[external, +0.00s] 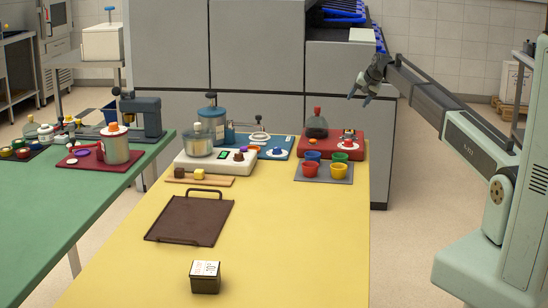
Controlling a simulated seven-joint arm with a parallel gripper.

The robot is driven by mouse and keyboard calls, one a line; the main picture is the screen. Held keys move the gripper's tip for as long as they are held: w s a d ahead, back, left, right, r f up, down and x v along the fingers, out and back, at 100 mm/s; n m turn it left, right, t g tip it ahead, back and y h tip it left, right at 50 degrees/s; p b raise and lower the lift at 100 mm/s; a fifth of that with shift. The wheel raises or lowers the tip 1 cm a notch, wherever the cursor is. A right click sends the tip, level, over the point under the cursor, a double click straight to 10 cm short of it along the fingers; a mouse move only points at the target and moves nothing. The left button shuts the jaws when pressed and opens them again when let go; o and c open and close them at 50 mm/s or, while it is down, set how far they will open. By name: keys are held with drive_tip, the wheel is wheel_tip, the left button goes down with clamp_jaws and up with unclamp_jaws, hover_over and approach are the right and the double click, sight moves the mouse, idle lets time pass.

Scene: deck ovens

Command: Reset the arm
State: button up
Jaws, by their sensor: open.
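My gripper (359,92) is at the upper right of the external view, at the end of my outstretched arm. Its two fingers are apart and angle down to the left, with nothing between them. It hangs in the air beyond the far right part of the yellow table (291,238), in front of the grey cabinets. It appears apart from every object on the table.
The table's far end holds a white device (214,162), a blue mat (277,153), a red tray (345,152) and a grey mat with colored cups (324,179). A brown handled board (190,218) and a dark box (205,285) lie nearer. The table's right front is clear.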

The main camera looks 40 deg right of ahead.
drive_tip(key=s+d+f+h, duration=0.1)
drive_tip(key=s+d+f, duration=0.3)
drive_tip(key=d, duration=0.6)
drive_tip(key=s+f, duration=0.4)
drive_tip(key=f, duration=0.3)
drive_tip(key=s+a+f+n+g+y, duration=0.1)
drive_tip(key=s+a+f+g, duration=0.1)
drive_tip(key=s+a+f, duration=0.6)
drive_tip(key=s+a+f+n+g, duration=0.1)
drive_tip(key=s+a+f, duration=0.4)
drive_tip(key=a+f, duration=0.5)
drive_tip(key=s+a+f+n+g+y, duration=0.1)
drive_tip(key=s+a+f+g, duration=0.1)
drive_tip(key=s+a+f, duration=0.7)
drive_tip(key=s+a+f+n+g, duration=0.2)
drive_tip(key=s+a+f, duration=0.4)
drive_tip(key=s+f, duration=0.15)
drive_tip(key=s+a+f+n+g, duration=0.1)
drive_tip(key=s+a, duration=0.3)
drive_tip(key=s, duration=0.7)
drive_tip(key=s+a+f+n+g, duration=0.2)
drive_tip(key=s+a+g, duration=0.1)
drive_tip(key=s, duration=0.9)
drive_tip(key=s+a+f+n+g+h, duration=0.1)
drive_tip(key=s+a, duration=0.3)
drive_tip(key=s, duration=0.8)
drive_tip(key=shift+s+a+f+g, duration=0.2)
drive_tip(key=shift+a+f+g, duration=0.2)
drive_tip(key=shift+f+g, duration=0.4)
drive_tip(key=shift+r, duration=0.1)
